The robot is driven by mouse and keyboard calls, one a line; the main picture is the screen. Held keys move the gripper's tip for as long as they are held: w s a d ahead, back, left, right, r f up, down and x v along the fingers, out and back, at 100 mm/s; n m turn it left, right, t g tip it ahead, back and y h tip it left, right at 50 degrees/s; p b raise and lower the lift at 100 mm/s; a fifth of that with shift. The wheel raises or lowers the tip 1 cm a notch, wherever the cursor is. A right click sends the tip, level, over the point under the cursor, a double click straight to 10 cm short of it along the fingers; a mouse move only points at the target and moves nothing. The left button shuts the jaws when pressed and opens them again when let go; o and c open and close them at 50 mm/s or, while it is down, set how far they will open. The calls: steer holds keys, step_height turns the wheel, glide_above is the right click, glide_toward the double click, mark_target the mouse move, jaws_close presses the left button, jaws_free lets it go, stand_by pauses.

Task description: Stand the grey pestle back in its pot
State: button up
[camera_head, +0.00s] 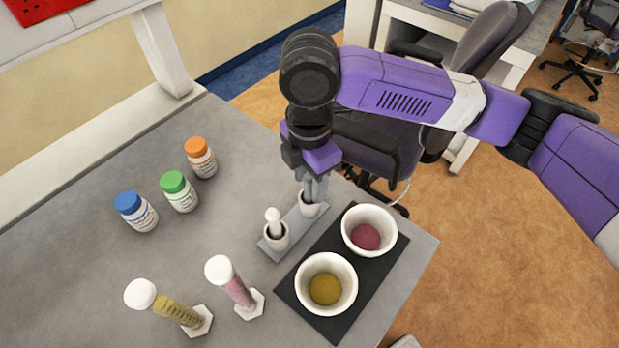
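My gripper (315,192) points down at the right-hand white pot (309,208) on a small grey stand. Its fingertips are at or just above the pot's rim. Grey shapes between the fingers and the pot blend together, so I cannot make out the grey pestle apart from the fingers or tell whether they are shut on it. The left-hand pot (275,239) on the same stand (293,231) holds a white pestle (273,219) standing upright.
A black mat (335,250) beside the stand carries two white bowls, one with red powder (366,236), one with yellow (325,289). Two white-capped tubes (238,289) (177,311) stand at the front. Blue, green and orange-capped bottles (180,193) stand left. The table's right edge is close.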

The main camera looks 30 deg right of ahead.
steer(key=shift+r, duration=0.1)
step_height(320, 180, up, 8)
steer(key=shift+f+b, duration=0.2)
steer(key=shift+b, duration=0.1)
stand_by(0.6)
